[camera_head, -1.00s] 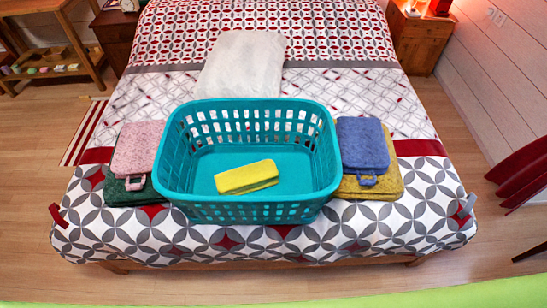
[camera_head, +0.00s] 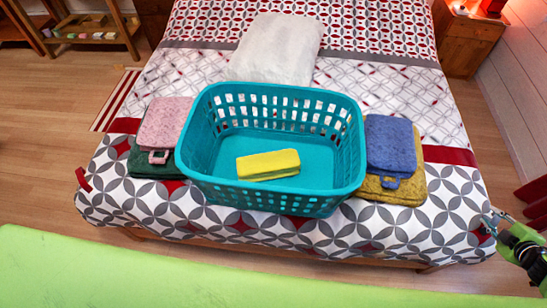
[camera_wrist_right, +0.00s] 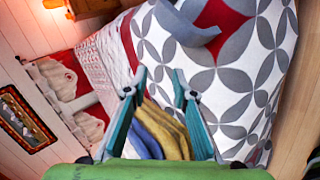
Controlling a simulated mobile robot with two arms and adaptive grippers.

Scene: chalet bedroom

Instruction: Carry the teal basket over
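The teal basket (camera_head: 270,196) stands upright on the foot end of the bed, between two stacks of folded cloths. A folded yellow cloth (camera_head: 268,165) lies inside on its floor. My right gripper (camera_head: 494,222) is at the right edge of the head view, near the bed's front right corner, well apart from the basket. In the right wrist view the right gripper (camera_wrist_right: 157,88) has its fingers spread with nothing held between them. My left gripper is not in view.
Pink (camera_head: 165,122) and green (camera_head: 155,165) cloths lie left of the basket. Blue (camera_head: 390,143) and mustard (camera_head: 418,185) ones lie right of it. A white folded blanket (camera_head: 276,48) lies behind. A wooden nightstand (camera_head: 467,38) stands at back right.

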